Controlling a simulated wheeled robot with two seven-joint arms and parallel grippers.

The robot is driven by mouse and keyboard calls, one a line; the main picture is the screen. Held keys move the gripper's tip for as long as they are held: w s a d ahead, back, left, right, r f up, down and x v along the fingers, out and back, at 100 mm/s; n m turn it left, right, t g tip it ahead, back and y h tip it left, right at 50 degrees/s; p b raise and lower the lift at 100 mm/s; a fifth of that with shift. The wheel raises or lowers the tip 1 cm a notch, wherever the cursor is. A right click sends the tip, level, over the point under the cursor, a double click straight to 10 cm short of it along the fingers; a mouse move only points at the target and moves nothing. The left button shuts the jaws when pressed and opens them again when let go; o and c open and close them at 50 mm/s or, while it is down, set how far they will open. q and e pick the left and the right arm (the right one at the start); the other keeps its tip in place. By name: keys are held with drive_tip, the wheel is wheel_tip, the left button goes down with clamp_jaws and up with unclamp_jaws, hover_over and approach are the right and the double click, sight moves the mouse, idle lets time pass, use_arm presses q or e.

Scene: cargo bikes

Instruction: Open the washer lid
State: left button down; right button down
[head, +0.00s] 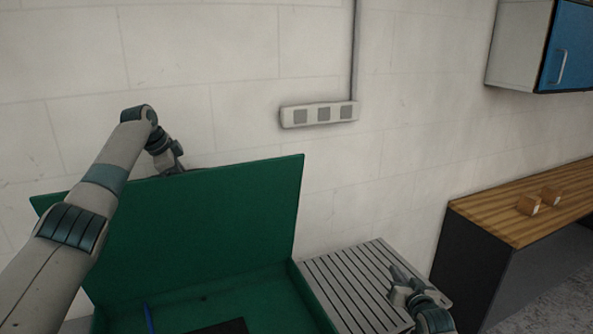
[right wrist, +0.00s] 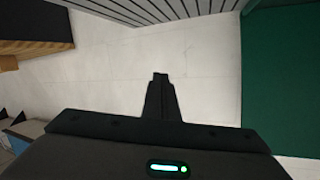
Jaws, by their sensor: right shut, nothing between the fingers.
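The washer is a green box (head: 268,296) with a green lid (head: 215,215). The lid stands raised at the back, tilted up near the wall, and the inside of the box shows. A green panel (right wrist: 281,80) fills the right side of the right wrist view. My left arm reaches over the lid's top left edge; the end of its wrist (head: 166,152) shows above that edge, and its fingers are hidden behind the lid. My right gripper (head: 396,274) is shut and empty over the grey slatted surface, apart from the lid; its fingers also show in the right wrist view (right wrist: 160,92).
A grey slatted surface (head: 340,281) adjoins the box on the right. A blue pen-like object (head: 149,318) and a dark piece (head: 222,327) lie in the box. A wooden-topped bench (head: 500,218) with small wooden blocks stands right; a blue-doored cabinet (head: 568,45) hangs above.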

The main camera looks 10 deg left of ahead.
sight(292, 162)
drive_tip(key=s+a+r+n+t+y, duration=0.1)
drive_tip(key=a+r+n+y, duration=0.2)
drive_tip(key=a+r, duration=0.9)
drive_tip(key=s+a+r+n+t+y, duration=0.1)
drive_tip(key=s+a+r+n+y, duration=0.1)
drive_tip(key=a+r, duration=1)
drive_tip(key=r+n+y, duration=0.1)
drive_tip(key=y, duration=0.1)
drive_tip(key=shift+s+a+n+t+y, duration=0.2)
drive_tip(key=shift+s+n+t+y, duration=0.05)
drive_tip(key=shift+n+t+y, duration=0.05)
drive_tip(key=shift+w, duration=0.1)
drive_tip(key=shift+x, duration=6.9)
